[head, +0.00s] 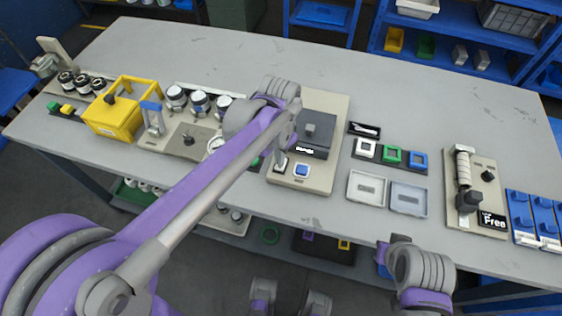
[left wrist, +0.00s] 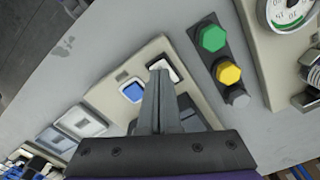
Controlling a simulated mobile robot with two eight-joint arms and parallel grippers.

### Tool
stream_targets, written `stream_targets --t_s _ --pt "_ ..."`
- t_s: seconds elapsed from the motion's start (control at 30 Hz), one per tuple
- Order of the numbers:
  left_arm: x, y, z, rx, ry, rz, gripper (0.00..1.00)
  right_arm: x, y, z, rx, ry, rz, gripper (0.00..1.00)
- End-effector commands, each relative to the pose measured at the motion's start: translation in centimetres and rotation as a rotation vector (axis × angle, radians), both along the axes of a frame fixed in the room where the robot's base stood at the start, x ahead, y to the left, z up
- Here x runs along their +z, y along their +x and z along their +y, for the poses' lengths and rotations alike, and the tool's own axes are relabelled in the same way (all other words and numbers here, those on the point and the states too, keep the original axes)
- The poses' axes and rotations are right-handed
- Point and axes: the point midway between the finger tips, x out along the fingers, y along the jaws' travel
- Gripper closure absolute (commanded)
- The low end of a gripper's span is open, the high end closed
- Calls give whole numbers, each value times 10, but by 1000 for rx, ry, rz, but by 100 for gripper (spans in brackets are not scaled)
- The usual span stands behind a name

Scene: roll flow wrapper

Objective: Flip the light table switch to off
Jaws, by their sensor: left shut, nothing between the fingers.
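A beige board (head: 318,182) on the table carries a dark box, a blue button (head: 301,170) and a small switch on a light plate (head: 280,163). My left gripper (head: 284,152) is shut and empty, reaching down over this switch. In the left wrist view, the shut fingertips (left wrist: 160,72) are right at the light switch plate (left wrist: 172,66) and cover part of it. I cannot tell whether they touch it or which way the switch is set. The blue button (left wrist: 132,92) is just left of the fingers. Part of my right arm shows, but its fingertips do not.
Green and yellow buttons (left wrist: 228,55) stand close right of the fingers in the left wrist view. White trays (head: 366,188) and coloured square frames (head: 391,155) lie right of the board. Jars (head: 200,102) and a yellow box (head: 112,116) stand to the left. The table's back is clear.

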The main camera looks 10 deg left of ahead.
Motion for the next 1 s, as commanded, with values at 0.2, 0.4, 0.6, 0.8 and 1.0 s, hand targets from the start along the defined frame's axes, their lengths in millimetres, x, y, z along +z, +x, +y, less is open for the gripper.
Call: stream_targets --t_s 0.2,0.4,0.6,0.8,1.0 --pt "-1 0 0 0 0 0 100 -1 0 0 0 0 0 100" --pt "-4 0 0 0 0 0 100 -3 0 0 0 0 1 100" --pt "-8 0 0 0 0 0 100 -5 -1 0 0 0 2 100" --pt "-10 0 0 0 0 0 100 -7 -1 0 0 0 2 100" --pt "-14 0 0 0 0 0 100 -9 -1 0 0 0 3 100"
